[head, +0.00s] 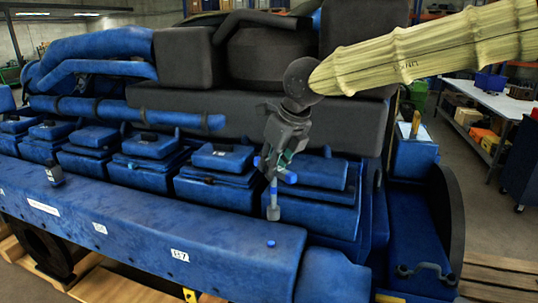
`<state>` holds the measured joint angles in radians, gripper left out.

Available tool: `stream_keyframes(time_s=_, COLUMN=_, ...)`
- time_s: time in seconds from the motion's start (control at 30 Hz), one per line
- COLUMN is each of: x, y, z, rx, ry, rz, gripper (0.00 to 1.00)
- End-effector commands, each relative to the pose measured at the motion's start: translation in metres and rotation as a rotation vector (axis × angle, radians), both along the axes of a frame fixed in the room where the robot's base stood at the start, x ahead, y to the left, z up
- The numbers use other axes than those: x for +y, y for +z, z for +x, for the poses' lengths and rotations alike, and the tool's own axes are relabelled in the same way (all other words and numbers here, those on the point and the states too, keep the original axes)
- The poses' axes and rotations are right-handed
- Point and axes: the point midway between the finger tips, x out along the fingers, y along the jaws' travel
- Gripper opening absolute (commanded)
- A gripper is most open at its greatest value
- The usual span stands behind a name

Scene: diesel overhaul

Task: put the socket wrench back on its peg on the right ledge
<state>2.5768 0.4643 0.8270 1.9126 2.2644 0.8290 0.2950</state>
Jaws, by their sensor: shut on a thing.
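My gripper (281,160) is shut on the socket wrench (273,198), in front of the right-hand blue covers. The wrench has blue parts near the jaws and a grey shaft hanging down to a wider lower end. Its upper part is partly hidden by the jaws. A small blue peg (270,243) stands on the top of the blue ledge (225,237), near its right end. The wrench's lower end appears just above the peg in the picture, with a small gap between them. I cannot tell the depth between them.
The blue engine's row of box covers (213,180) stands behind the ledge. A small dark item (54,175) stands on the ledge at the far left. A grey handle-shaped part (427,270) lies at the lower right. A white workbench (490,98) stands at the back right.

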Motion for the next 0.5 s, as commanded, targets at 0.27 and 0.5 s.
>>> stream_keyframes(time_s=0.27, x=0.01, y=-0.011, z=0.0, rx=0.0, ry=0.012, rz=0.0, gripper=0.0)
stream_keyframes(time_s=0.5, x=0.011, y=-0.035, z=0.0, rx=-0.001, ry=0.015, rz=0.001, gripper=0.0)
